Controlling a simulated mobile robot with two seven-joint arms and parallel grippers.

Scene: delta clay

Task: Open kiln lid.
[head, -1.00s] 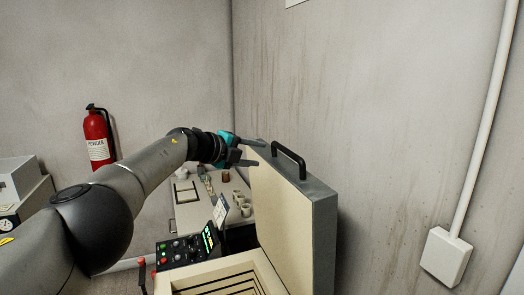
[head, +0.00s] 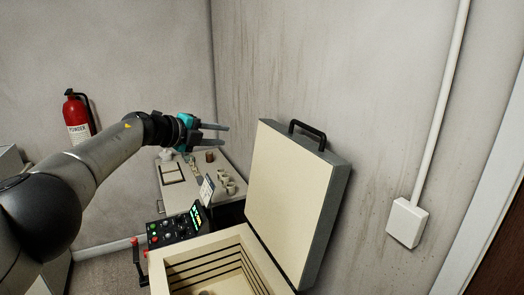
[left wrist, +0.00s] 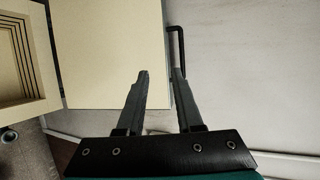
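The kiln lid (head: 290,190) stands raised on the right side of the kiln (head: 208,250), its cream inner face showing and its grey edge leaning back toward the wall. A black handle (head: 307,130) is on the lid's top edge. The kiln chamber is uncovered. My left gripper (head: 224,134) is open and empty, to the left of the lid and apart from it. In the left wrist view the two fingers (left wrist: 160,82) are spread with nothing between them, and the lid (left wrist: 115,50) and handle (left wrist: 178,45) show beyond them. My right gripper is not in view.
A control panel (head: 175,228) with a lit display is at the kiln's left. Behind it a table (head: 174,200) holds several small cups (head: 226,184). A red fire extinguisher (head: 77,118) hangs on the left wall. A white box (head: 406,222) is on the right wall.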

